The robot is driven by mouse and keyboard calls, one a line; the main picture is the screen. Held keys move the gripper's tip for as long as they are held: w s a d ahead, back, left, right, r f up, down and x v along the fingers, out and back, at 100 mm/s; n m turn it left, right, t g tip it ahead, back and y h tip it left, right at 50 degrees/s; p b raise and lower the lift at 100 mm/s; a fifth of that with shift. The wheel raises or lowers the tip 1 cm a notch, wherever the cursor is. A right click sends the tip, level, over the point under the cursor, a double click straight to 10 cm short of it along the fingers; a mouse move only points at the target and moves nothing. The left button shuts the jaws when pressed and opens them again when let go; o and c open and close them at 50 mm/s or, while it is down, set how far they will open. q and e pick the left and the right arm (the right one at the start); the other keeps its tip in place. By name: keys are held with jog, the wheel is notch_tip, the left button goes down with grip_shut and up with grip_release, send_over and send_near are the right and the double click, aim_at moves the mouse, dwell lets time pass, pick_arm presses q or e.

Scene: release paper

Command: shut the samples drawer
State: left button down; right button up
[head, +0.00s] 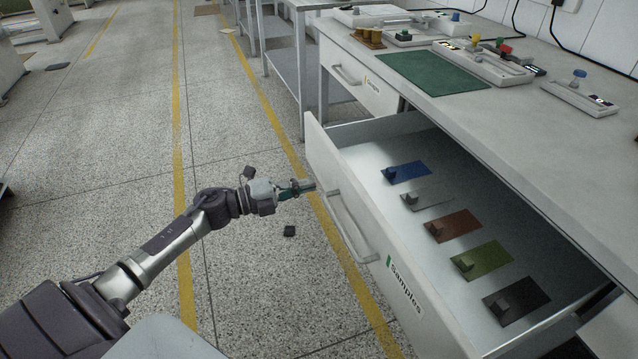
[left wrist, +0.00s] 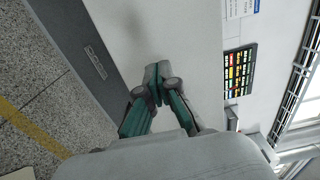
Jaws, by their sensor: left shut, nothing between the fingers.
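The samples drawer (head: 437,318) is pulled far out from under the bench, with a white front, a bar handle (head: 350,228) and a green-marked "Samples" label (head: 404,287). Inside lie several flat coloured cards with small blocks on them, among them blue (head: 412,171), brown-red (head: 462,221) and dark grey (head: 528,298). My left gripper (head: 308,186) is just left of the drawer front, near the far end of the handle. Its fingers are shut and empty; they also show together in the left wrist view (left wrist: 157,84). I cannot tell whether they touch the front. My right gripper is not in view.
The bench top (head: 560,122) above the drawer carries a green mat (head: 432,73) and several small devices. A second drawer (head: 362,85), farther along, is closed.

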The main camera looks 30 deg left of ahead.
aim_at(329, 180)
pick_arm(q)
jog(key=x, duration=0.3)
jog(key=shift+w+d, duration=0.15)
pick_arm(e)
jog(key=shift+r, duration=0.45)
